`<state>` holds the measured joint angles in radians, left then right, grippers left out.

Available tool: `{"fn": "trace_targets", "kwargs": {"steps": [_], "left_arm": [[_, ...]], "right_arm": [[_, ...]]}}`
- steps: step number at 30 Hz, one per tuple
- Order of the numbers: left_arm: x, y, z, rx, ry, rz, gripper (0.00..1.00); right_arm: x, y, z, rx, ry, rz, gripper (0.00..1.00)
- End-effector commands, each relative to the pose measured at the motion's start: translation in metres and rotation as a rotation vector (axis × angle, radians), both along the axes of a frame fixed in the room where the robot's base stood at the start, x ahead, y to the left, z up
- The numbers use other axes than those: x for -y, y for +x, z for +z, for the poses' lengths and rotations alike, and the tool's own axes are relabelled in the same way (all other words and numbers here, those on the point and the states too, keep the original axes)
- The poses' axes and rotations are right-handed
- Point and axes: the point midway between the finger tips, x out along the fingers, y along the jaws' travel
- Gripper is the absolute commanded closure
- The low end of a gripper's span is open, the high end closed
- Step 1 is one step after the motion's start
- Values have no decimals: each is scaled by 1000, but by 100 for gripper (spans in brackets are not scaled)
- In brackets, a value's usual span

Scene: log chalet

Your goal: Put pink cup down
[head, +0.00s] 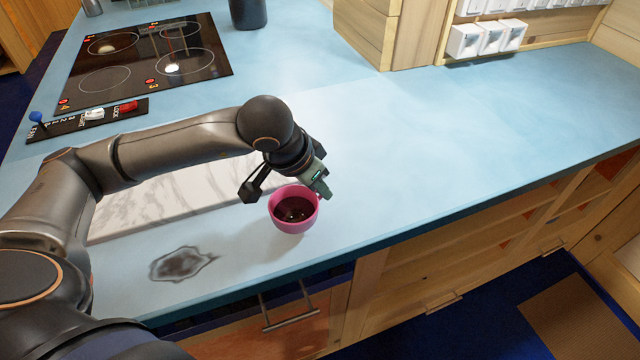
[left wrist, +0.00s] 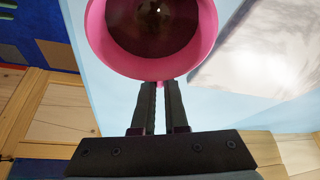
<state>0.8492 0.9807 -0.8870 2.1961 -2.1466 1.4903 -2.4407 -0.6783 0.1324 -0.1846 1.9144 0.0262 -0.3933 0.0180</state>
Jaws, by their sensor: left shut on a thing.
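The pink cup (head: 293,222) holds dark liquid and is upright at the blue countertop (head: 450,130), near its front edge. I cannot tell whether its base touches the counter. My left gripper (head: 283,190) reaches it from behind. In the left wrist view the cup (left wrist: 100,50) fills the top, and the two fingers of my left gripper (left wrist: 161,95) are closed together at its near side, on a small pink part that they mostly hide. My right gripper is in neither view.
A dark stain or puddle (head: 181,263) lies on the counter left of the cup. A white marble slab (head: 160,205) lies behind it, partly under my arm. A black cooktop (head: 150,60) is at the back left. The counter right of the cup is clear.

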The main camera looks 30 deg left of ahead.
Motion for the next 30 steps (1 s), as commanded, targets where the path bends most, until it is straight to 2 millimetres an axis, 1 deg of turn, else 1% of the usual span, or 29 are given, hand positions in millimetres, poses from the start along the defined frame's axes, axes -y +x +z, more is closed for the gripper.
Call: {"fn": "trace_targets", "kwargs": {"steps": [3, 8, 9, 16, 25, 28, 30], "left_arm": [[0, 0, 0, 1, 1, 0, 100], [0, 0, -5, 2, 0, 0, 100], [0, 0, -4, 1, 1, 0, 86], [0, 0, -3, 0, 0, 1, 60], [0, 0, -1, 0, 0, 1, 59], [0, 0, 4, -1, 0, 1, 59], [-2, -4, 14, 5, -1, 0, 59]], "right_arm": [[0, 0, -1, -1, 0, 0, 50], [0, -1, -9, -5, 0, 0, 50], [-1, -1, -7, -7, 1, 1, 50], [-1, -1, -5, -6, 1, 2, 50], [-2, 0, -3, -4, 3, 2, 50], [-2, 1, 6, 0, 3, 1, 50], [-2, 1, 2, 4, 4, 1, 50]]}}
